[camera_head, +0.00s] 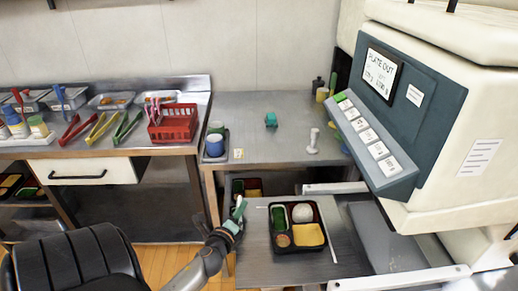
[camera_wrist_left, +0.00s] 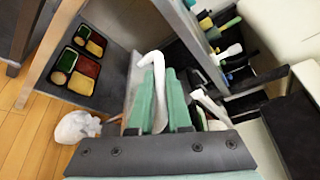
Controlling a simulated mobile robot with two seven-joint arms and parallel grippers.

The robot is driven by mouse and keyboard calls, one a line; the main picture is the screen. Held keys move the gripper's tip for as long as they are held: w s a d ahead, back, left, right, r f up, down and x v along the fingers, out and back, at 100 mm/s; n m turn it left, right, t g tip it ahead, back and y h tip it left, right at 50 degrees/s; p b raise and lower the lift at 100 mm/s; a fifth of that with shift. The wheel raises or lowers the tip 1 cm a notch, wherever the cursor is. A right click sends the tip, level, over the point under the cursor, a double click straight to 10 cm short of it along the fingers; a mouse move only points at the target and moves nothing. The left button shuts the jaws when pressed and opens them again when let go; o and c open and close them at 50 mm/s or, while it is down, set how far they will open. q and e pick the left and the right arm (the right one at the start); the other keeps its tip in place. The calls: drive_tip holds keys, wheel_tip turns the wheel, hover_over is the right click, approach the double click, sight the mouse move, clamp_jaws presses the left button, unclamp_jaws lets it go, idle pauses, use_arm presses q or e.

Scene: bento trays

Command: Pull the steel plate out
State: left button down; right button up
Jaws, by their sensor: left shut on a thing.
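The steel plate (camera_head: 300,272) juts out under the machine at the lower middle of the head view. A black bento tray (camera_head: 298,252) with green, white, yellow and brown food lies on it. My left gripper (camera_head: 239,208) is at the plate's left edge, beside the tray. In the left wrist view its teal fingers (camera_wrist_left: 152,100) are shut on a pale curved piece (camera_wrist_left: 151,62), which looks like the plate's handle. The fingers hide part of this piece. My right gripper is not in view.
The machine (camera_head: 425,125) with a button panel stands at right. A steel table (camera_head: 265,150) behind the plate bears a blue cup (camera_head: 215,145) and a teal item (camera_head: 271,119).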

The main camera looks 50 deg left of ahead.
use_arm(q)
drive_tip(key=shift+s+a+r, duration=0.1)
drive_tip(key=shift+s+a, duration=0.85)
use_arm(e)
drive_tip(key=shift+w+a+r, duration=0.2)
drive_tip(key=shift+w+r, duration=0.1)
use_arm(q)
drive_tip(key=c, duration=1.1)
unclamp_jaws()
drive_tip(key=shift+c, duration=0.2)
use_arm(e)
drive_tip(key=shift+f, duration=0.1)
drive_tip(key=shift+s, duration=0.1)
use_arm(q)
drive_tip(key=shift+d, duration=0.1)
